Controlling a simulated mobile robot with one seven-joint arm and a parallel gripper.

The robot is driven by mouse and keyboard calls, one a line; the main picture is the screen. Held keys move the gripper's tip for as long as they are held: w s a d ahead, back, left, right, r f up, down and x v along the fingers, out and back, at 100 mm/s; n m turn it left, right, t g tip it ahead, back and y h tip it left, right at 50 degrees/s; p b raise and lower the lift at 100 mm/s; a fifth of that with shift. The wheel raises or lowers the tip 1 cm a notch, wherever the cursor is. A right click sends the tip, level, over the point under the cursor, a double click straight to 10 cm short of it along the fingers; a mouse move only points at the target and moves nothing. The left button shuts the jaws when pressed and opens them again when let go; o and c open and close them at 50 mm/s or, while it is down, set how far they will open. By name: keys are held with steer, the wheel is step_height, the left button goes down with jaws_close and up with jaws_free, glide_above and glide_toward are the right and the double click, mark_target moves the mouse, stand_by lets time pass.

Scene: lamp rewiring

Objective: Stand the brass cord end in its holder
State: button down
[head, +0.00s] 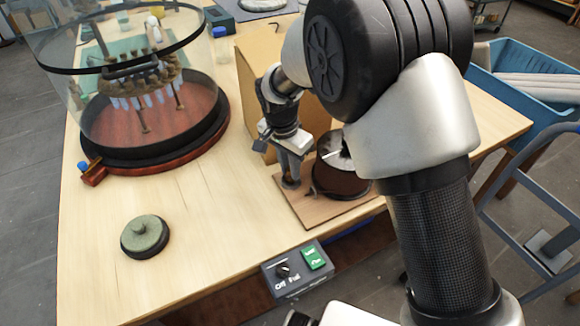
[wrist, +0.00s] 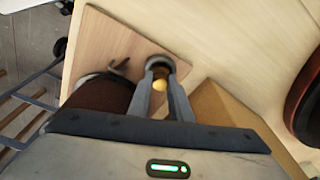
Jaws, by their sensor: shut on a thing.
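My gripper (head: 290,168) points down over a small wooden board (head: 325,208) on the table. In the wrist view its two grey fingers (wrist: 160,76) are shut on the brass cord end (wrist: 160,85), a small yellow piece between them. The holder (wrist: 160,62), a small dark round cup on the board, is right at the fingertips. In the head view the holder (head: 290,183) is mostly hidden by the fingers. I cannot tell whether the lower tip of the brass end is inside the cup.
A dark brown drum (head: 338,181) stands close beside the gripper on the board. A tan upright panel (head: 258,75) is just behind. A glass-covered lamp on a red base (head: 150,125), a green knobbed disc (head: 145,236) and a switch box (head: 297,268) stand clear.

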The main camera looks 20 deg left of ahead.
steer(key=shift+f+b, duration=0.3)
steer(key=shift+f, duration=0.15)
steer(key=c, duration=1.5)
jaws_free()
steer(key=shift+c, duration=0.2)
steer(key=shift+r, duration=0.15)
steer(key=shift+r+p, duration=1.95)
steer(key=shift+r, duration=1.4)
